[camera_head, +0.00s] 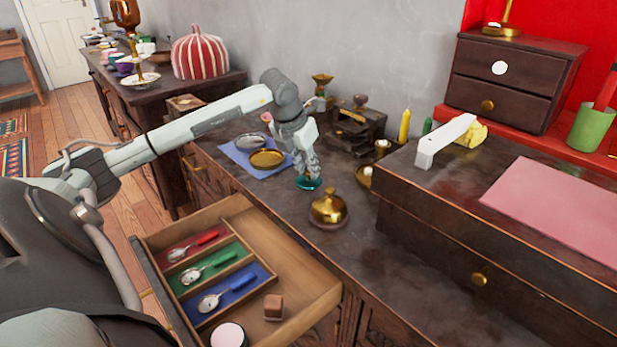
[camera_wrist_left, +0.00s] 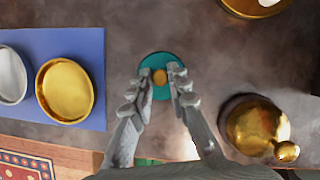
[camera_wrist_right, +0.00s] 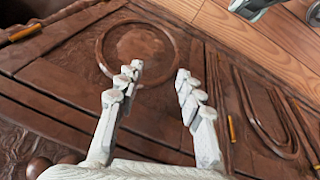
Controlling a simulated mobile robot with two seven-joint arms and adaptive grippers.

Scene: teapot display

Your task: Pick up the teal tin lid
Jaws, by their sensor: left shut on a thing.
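The teal tin lid (camera_head: 309,184) is a round disc on the dark counter, below my left gripper (camera_head: 306,172). In the left wrist view the teal lid (camera_wrist_left: 155,62) has an orange-brown knob (camera_wrist_left: 159,77) in its middle. My left gripper (camera_wrist_left: 160,80) is shut on that knob, one finger on each side. In the head view the knob is hidden by the fingers, and I cannot tell whether the lid touches the counter. My right gripper (camera_wrist_right: 155,80) is open and empty in the right wrist view, in front of dark carved wood panels.
A brass domed lid (camera_head: 328,208) stands close by at the front right. A blue mat (camera_head: 232,152) with a gold dish (camera_head: 267,158) and a silver dish (camera_head: 251,141) lies to the left. An open drawer (camera_head: 318,292) with spoons juts out in front. A dark chest (camera_head: 432,215) stands right.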

